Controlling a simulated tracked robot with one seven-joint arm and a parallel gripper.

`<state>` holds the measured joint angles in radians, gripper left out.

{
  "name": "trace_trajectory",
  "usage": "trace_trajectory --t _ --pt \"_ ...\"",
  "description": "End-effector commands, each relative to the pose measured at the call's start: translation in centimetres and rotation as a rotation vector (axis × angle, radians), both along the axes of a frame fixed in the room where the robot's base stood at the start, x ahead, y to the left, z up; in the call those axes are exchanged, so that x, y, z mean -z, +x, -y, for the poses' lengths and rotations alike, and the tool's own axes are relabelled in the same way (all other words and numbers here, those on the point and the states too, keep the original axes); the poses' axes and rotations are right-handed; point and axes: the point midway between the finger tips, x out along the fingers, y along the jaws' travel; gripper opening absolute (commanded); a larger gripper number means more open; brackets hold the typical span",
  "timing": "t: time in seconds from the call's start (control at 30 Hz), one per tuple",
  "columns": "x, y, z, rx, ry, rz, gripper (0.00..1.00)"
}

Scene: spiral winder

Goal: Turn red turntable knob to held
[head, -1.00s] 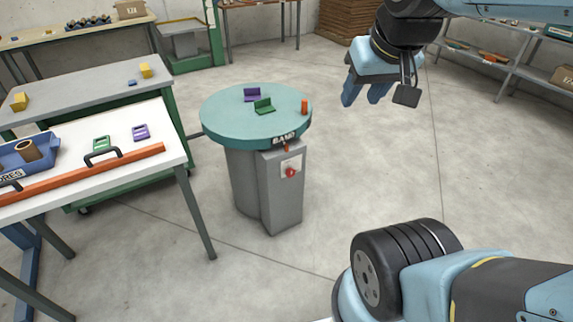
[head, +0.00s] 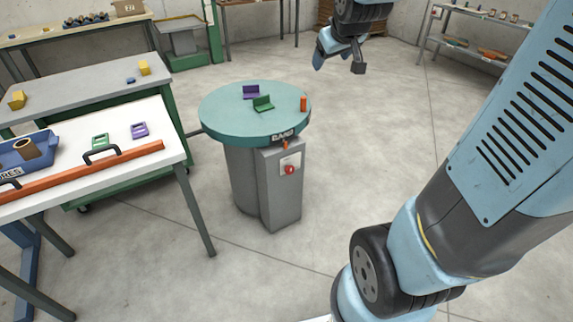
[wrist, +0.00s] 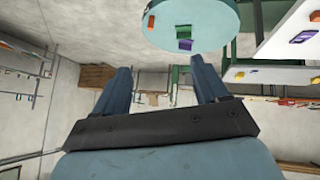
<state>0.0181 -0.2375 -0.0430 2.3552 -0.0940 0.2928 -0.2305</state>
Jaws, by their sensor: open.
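The red knob (head: 290,170) sits on a pale plate on the front of the grey pedestal (head: 245,185) under the round teal turntable (head: 225,115). Its exact turn position is too small to read. My gripper (head: 332,60) is in the air behind and to the right of the turntable in the head view, well apart from the knob. In the wrist view my gripper (wrist: 160,80) shows two blue fingers spread apart with nothing between them. The turntable (wrist: 215,15) shows there at the top; the knob does not show.
On the turntable stand a green bracket (head: 263,104), a purple bracket (head: 251,92) and an orange peg (head: 304,103). A white table (head: 60,205) with a long orange bar (head: 75,171) and a blue bin (head: 15,158) stands at left. Floor right of the pedestal is clear.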

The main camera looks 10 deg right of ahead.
Motion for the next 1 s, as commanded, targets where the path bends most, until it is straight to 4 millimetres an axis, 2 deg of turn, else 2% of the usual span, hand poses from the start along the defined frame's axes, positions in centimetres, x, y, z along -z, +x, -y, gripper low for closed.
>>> trace_trajectory --t 0.03,0.2,0.37,0.5,0.8,1.0 --pt "1.0 1.7 0.3 -0.014 -0.015 0.008 0.73" --pt "3.5 7.1 1.0 -0.07 -0.072 0.066 0.73" --pt "6.4 11.8 2.0 -0.113 -0.116 0.121 0.73" --pt "9.6 15.5 2.4 -0.164 -0.159 0.168 0.73" --pt "17.3 22.0 2.9 -0.279 -0.25 0.271 0.73" --pt "23.3 24.9 3.0 -0.351 -0.302 0.341 0.73"
